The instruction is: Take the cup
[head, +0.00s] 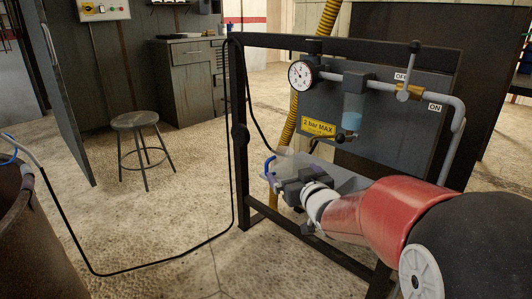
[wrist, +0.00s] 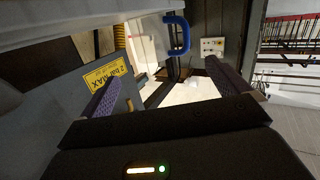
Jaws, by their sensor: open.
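A blue curved handle (wrist: 179,35) shows at the top middle of the wrist view, joined on its left to a pale body that I take to be the cup (wrist: 146,42). In the head view the blue handle (head: 268,165) shows just beyond my gripper (head: 278,183), at the front of the rack; the pale body is hard to make out there. In the wrist view my gripper (wrist: 163,85) has its two purple-grey fingers wide apart. Nothing is held between them. The handle lies above and between the fingertips in that picture; whether anything touches cannot be told.
The dark rack frame (head: 241,150) carries a grey panel (head: 385,135) with a gauge (head: 301,75), pipes, a valve lever and a yellow label (head: 319,126). A black hose (head: 165,262) loops over the floor. A stool (head: 136,122) and barrel (head: 35,240) stand left.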

